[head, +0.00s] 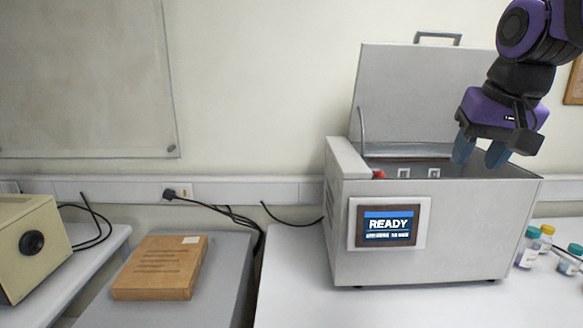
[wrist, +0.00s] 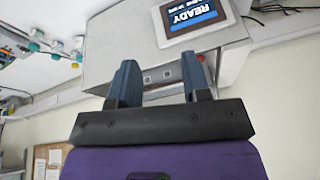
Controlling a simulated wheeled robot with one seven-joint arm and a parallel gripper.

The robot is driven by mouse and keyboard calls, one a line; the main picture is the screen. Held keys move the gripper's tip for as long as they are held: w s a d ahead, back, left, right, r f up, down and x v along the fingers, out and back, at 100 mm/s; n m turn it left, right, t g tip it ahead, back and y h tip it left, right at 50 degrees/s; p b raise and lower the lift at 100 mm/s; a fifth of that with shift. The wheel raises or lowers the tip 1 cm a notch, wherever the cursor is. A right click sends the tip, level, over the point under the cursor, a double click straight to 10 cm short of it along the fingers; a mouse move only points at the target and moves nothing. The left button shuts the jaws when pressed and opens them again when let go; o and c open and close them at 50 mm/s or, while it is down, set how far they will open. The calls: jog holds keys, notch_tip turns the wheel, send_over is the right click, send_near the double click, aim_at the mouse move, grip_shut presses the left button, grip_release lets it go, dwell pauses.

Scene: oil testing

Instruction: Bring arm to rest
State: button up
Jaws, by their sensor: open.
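My gripper (head: 480,153) is at the upper right in the head view, with its two blue-grey fingers apart and nothing between them. It hangs over the open top of a grey testing machine (head: 440,260). In the wrist view my gripper (wrist: 160,82) shows both fingers spread, with the machine (wrist: 110,42) behind them. The machine's lid (head: 420,95) stands raised, and its screen (head: 388,225) reads READY. Much of the machine's inside is hidden by its front wall.
Several small capped bottles (head: 530,247) stand right of the machine. A brown box (head: 162,268) lies on a grey surface at the left, beside a beige device (head: 30,245) with a black knob. Black cables run along the wall. The tabletop (head: 300,270) left of the machine is clear.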

jog(key=s+d+f+n+t, duration=0.1)
jog(key=s+f, duration=0.5)
jog(key=s, duration=0.7)
jog(key=shift+d+n, duration=0.45)
jog(key=shift+n, duration=0.25)
